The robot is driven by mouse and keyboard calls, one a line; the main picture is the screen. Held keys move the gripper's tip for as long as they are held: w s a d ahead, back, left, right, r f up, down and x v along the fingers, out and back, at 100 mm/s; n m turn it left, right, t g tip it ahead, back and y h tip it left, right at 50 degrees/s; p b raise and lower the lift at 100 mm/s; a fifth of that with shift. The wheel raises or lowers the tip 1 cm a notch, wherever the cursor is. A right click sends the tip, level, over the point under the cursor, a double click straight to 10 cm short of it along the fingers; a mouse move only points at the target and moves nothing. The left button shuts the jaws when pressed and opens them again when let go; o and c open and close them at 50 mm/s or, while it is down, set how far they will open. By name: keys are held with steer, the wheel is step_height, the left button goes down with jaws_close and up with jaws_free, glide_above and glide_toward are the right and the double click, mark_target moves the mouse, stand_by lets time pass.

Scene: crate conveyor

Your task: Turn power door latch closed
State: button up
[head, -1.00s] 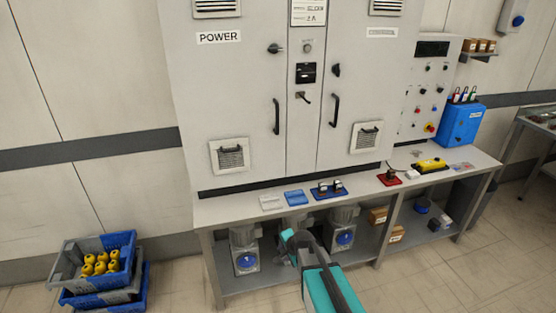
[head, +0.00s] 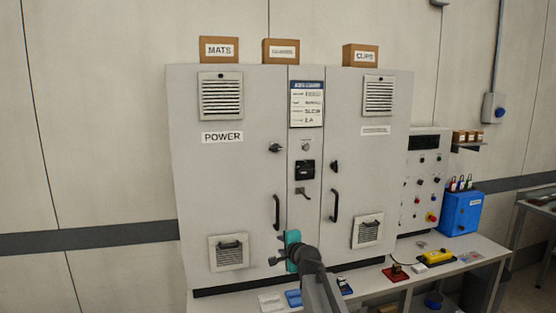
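The POWER door (head: 222,180) is the left door of the grey cabinet and looks flush with the front. Its dark latch (head: 275,147) sits near the door's right edge, above the black bar handle (head: 276,212). The latch knob appears to lie roughly sideways. My gripper (head: 274,254), with a teal body and dark finger parts to its left, is in front of the cabinet's lower part. It is well below the latch and apart from it. Nothing shows held, but the finger gap is too small to judge.
The right door has a similar latch (head: 334,166) and a handle (head: 335,205). A centre panel (head: 305,170) lies between the doors. A worktable (head: 455,265) with small items runs below. Labelled boxes (head: 219,48) stand on top. The space before the latch is clear.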

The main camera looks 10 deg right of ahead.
step_height(320, 180, up, 17)
steer(key=t, duration=0.4)
glide_toward(277, 149)
steer(key=s, duration=0.6)
steer(key=shift+w+d+f, duration=0.2)
steer(key=shift+d, duration=0.05)
steer(key=shift+w+a+r+p, duration=0.1)
steer(key=shift+w+a+p, duration=0.35)
steer(key=shift+w, duration=1.6)
steer(key=shift+w+a+f+p, duration=0.1)
steer(key=shift+w+p, duration=0.6)
steer(key=shift+w, duration=1.35)
steer(key=shift+w+a+r+p, duration=0.1)
steer(key=shift+w+a+p, duration=0.35)
steer(key=shift+w, duration=1.6)
steer(key=shift+w+d+p, duration=0.1)
steer(key=shift+w+p, duration=0.2)
steer(key=shift+w, duration=0.45)
jaws_close()
